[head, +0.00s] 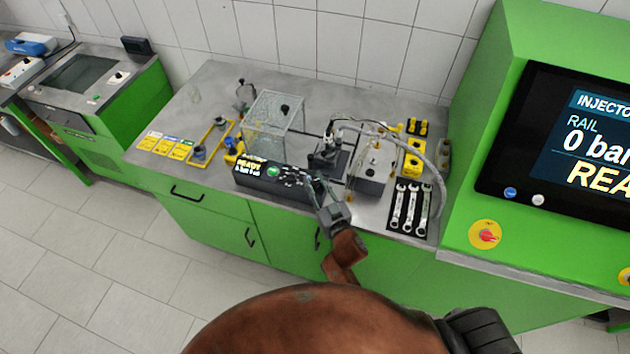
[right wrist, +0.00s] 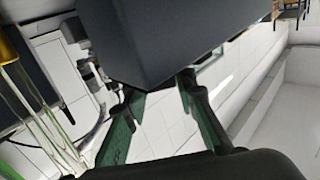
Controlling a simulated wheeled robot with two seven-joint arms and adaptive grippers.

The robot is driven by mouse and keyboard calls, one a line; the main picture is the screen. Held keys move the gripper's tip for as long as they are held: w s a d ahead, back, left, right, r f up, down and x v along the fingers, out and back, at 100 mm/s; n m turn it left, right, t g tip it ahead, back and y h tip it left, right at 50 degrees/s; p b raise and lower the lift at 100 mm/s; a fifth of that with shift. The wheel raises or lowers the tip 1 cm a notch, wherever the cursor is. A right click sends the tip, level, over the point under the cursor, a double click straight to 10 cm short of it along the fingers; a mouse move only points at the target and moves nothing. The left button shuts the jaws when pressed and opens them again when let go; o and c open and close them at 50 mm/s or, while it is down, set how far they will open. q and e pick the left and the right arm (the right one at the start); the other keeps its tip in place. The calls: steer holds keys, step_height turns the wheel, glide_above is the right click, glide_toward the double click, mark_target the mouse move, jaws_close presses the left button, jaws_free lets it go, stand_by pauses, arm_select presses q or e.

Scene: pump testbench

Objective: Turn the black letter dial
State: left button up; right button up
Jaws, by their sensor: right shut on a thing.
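A black control box (head: 262,178) with a lit READY display and a green button stands at the front edge of the steel bench. My right gripper (head: 318,188) is at the right end of this box, with its fingers at the box's controls. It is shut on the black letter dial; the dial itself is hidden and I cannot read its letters. In the right wrist view the two fingers (right wrist: 160,95) reach to the lower edge of the dark box (right wrist: 185,35), and their tips are partly hidden. My left gripper is not in view.
A clear mesh cage (head: 272,122) stands behind the box. A metal pump block (head: 372,165) with a grey hose is to the right, near several wrenches (head: 408,207) on a black mat. A yellow frame (head: 205,143) lies left. A green cabinet with a screen (head: 560,140) stands far right.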

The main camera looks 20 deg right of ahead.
steer(key=n+y+p, duration=0.1)
steer(key=y+p, duration=0.1)
steer(key=n+g+y+p, duration=0.1)
steer(key=n+y+p, duration=0.1)
steer(key=p, duration=0.1)
steer(key=shift+d+r+y, duration=0.15)
steer(key=shift+r+y, duration=0.05)
steer(key=shift+y, duration=0.2)
steer(key=shift+n+g+y, duration=0.5)
steer(key=shift+n+y, duration=0.2)
steer(key=shift+w+f+n+g+y, duration=0.1)
steer(key=shift+f+n+g+y, duration=0.05)
steer(key=shift+n+g+y, duration=0.75)
steer(key=n+g+y+b, duration=0.1)
steer(key=n+g+y, duration=0.1)
steer(key=y, duration=0.1)
steer(key=shift+f, duration=0.15)
steer(key=shift+n+g+y+b, duration=0.35)
steer(key=shift+n+g+y, duration=0.25)
steer(key=shift+g, duration=0.2)
steer(key=o, duration=1.2)
steer(key=shift+c, duration=0.2)
